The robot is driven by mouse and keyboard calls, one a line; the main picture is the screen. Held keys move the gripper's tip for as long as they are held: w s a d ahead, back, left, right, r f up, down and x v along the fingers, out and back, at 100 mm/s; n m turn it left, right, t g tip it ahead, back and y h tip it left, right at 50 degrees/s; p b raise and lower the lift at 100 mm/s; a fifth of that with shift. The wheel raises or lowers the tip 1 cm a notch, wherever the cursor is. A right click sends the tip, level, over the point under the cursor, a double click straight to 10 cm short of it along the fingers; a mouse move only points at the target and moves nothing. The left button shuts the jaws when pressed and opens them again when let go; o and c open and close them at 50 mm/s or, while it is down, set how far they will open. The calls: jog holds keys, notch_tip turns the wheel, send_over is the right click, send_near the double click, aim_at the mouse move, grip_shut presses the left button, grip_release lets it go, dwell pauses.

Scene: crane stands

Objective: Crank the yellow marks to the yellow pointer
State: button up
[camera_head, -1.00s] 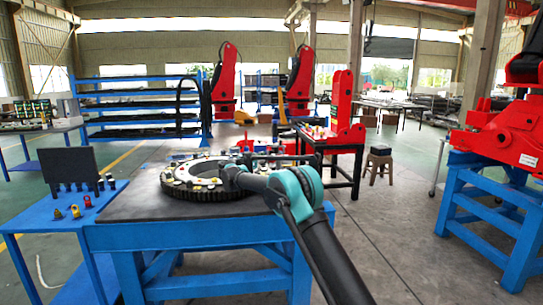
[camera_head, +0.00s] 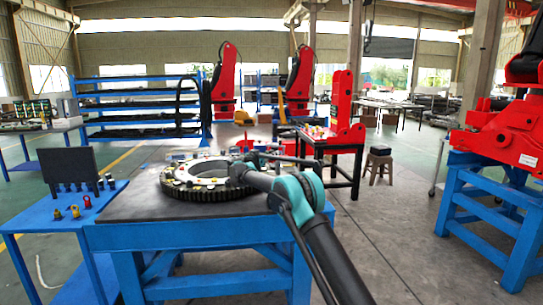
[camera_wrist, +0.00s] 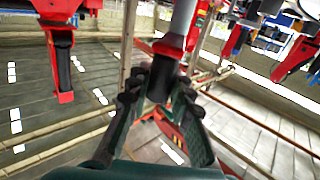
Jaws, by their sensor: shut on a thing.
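A dark toothed ring (camera_head: 214,191) with a pale inner face lies flat on a blue bench with a dark top. Small yellowish and dark spots sit on its face, too small to tell apart as marks. I cannot make out the yellow pointer or a whole crank. My gripper shows in the wrist view (camera_wrist: 160,88), its two dark fingers closed around a black grip (camera_wrist: 161,82). A red collar (camera_wrist: 170,46) and a grey rod (camera_wrist: 184,18) extend from the grip. In the head view my arm reaches over the ring's right side and hides part of it.
The blue bench (camera_head: 200,233) fills the front. A lower blue table (camera_head: 48,218) at the left bears a black panel (camera_head: 68,166) and small yellow and red knobs. A red machine (camera_head: 505,135) stands on a blue frame at the right. Open floor lies between.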

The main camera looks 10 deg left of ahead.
grip_shut()
jog(key=shift+d, duration=0.1)
jog(key=shift+s+d+n+t+y, duration=0.2)
jog(key=shift+d+n+t+y, duration=0.4)
jog(key=shift+y, duration=0.4)
jog(key=w+d+n+g+y, duration=0.3)
jog(key=d+n+g+y, duration=0.1)
jog(key=n+y, duration=0.5)
jog(key=w+d+n+g+y, duration=0.3)
jog(key=d+n+g+y, duration=0.2)
jog(key=n+y, duration=0.4)
jog(key=shift+w+d+g+y, duration=0.25)
jog(key=shift+g+y, duration=0.25)
jog(key=shift+y, duration=2.3)
jog(key=shift+w+n, duration=0.2)
jog(key=shift+n, duration=0.1)
